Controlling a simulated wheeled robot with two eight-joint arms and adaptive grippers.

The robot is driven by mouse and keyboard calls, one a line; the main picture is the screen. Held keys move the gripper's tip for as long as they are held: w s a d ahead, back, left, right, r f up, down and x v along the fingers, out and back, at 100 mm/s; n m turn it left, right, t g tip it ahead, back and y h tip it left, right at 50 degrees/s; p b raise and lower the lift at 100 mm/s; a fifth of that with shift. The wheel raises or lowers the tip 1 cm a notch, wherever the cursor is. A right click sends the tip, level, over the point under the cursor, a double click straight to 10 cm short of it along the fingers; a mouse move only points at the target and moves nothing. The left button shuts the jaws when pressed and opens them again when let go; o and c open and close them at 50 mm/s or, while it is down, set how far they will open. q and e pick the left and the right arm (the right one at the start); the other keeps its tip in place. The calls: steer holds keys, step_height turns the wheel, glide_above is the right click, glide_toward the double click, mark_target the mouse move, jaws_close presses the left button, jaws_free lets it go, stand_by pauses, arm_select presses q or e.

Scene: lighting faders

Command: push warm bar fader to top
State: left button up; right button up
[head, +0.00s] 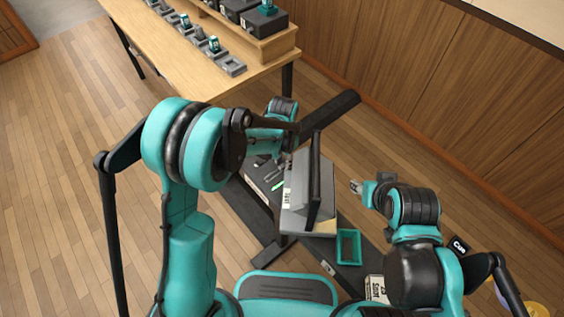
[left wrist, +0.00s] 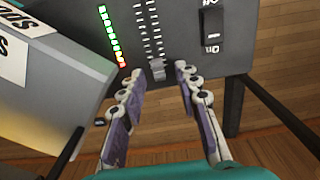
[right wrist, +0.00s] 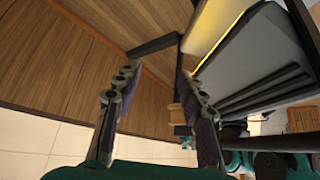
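A grey fader knob (left wrist: 157,68) sits on a dark grey panel (left wrist: 178,25) in the left wrist view, at the near end of a slot flanked by white tick marks. No label naming it is legible. My left gripper (left wrist: 160,71) is open, with one fingertip on each side of the knob; I cannot tell whether either touches it. In the head view the left gripper (head: 284,157) is over the panel, small and partly hidden by my arm. My right gripper (right wrist: 156,73) is open and empty, and shows in the head view (head: 355,187) right of the console.
A lit green-to-red level column (left wrist: 112,37) and a black rocker switch (left wrist: 211,25) flank the slot. A grey labelled box (left wrist: 50,85) rises close on the left. A teal tray (head: 348,247) lies nearer me. A wooden table (head: 190,75) stands behind.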

mark_target(283, 165)
arm_select(q)
steer(key=shift+s, duration=0.1)
step_height(283, 165, up, 12)
stand_by(0.5)
stand_by(0.5)
